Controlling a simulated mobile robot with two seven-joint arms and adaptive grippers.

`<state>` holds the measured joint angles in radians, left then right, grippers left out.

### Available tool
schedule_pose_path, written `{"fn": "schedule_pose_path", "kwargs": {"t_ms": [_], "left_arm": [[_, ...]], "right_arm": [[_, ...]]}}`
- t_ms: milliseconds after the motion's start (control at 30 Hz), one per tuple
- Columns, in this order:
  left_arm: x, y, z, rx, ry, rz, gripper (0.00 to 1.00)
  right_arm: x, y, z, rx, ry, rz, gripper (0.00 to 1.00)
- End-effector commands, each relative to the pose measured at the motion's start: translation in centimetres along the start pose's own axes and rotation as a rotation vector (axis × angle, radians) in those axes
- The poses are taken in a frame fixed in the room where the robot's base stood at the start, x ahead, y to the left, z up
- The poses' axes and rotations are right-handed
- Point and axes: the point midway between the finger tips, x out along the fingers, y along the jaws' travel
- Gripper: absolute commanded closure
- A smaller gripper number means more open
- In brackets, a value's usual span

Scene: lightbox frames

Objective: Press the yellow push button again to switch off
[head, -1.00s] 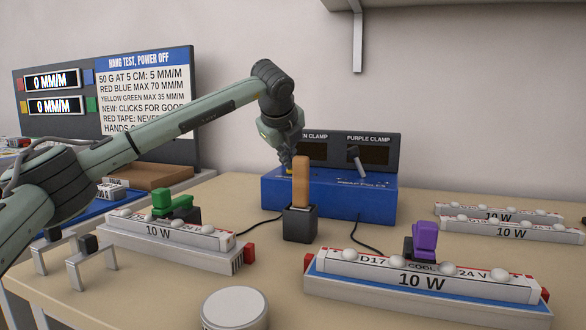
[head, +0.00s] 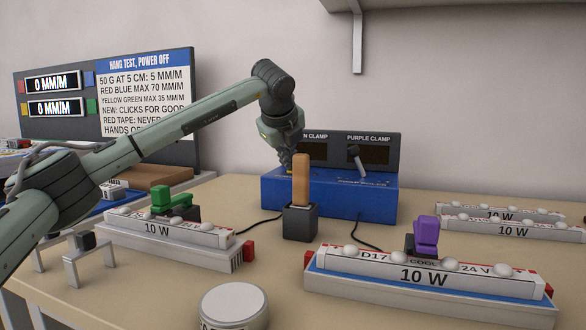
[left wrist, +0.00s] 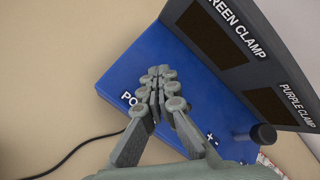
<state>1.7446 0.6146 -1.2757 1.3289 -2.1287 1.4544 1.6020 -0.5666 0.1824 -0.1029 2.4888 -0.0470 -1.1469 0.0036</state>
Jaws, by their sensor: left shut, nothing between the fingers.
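The blue power box (head: 340,204) stands at the back of the bench, with a dark panel (head: 393,143) labelled for the green and purple clamps. Both of its display windows look dark. My left gripper (head: 287,168) is shut and empty, its fingertips pointing down at the left part of the box top. In the left wrist view the closed fingers (left wrist: 160,82) lie over the blue top (left wrist: 120,82) beside partly covered lettering. The yellow push button is not clearly visible; the fingers may hide it. I cannot tell whether they touch it. My right gripper is not in view.
A wooden handle (head: 301,180) stands upright in a black holder (head: 300,223) just in front of the box. A black lever (head: 357,160) rises from the box's right part. Lamp strips with a green clamp (head: 171,200) and a purple clamp (head: 427,231) lie in front.

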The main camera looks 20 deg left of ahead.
Motion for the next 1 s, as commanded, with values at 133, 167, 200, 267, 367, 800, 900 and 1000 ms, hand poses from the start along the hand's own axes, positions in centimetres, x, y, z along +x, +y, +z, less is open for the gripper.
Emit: {"fn": "schedule_pose_path", "kwargs": {"t_ms": [133,167,200,267,367,800,900,1000], "left_arm": [[0.0,0.0,-0.1,0.001,0.002,0.002,1.00],[0.0,0.0,0.0,0.001,0.002,0.001,1.00],[-0.2,-0.1,0.1,0.001,0.002,0.001,1.00],[-0.5,-0.4,0.3,0.000,0.001,0.001,1.00],[-1.2,-0.9,0.8,-0.001,0.001,-0.001,1.00],[-4.2,-3.1,3.0,-0.001,-0.001,-0.003,1.00],[-4.3,-3.1,3.1,-0.001,-0.001,-0.002,1.00],[-4.3,-3.1,3.1,-0.001,-0.001,-0.002,1.00]], "right_arm": [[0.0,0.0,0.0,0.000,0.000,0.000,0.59],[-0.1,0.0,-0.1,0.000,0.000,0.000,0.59],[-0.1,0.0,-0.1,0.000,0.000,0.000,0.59],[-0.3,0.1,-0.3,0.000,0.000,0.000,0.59],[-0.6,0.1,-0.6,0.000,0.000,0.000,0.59],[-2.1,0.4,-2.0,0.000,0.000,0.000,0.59],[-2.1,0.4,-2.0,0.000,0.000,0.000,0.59],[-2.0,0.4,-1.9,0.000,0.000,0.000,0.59]]}}
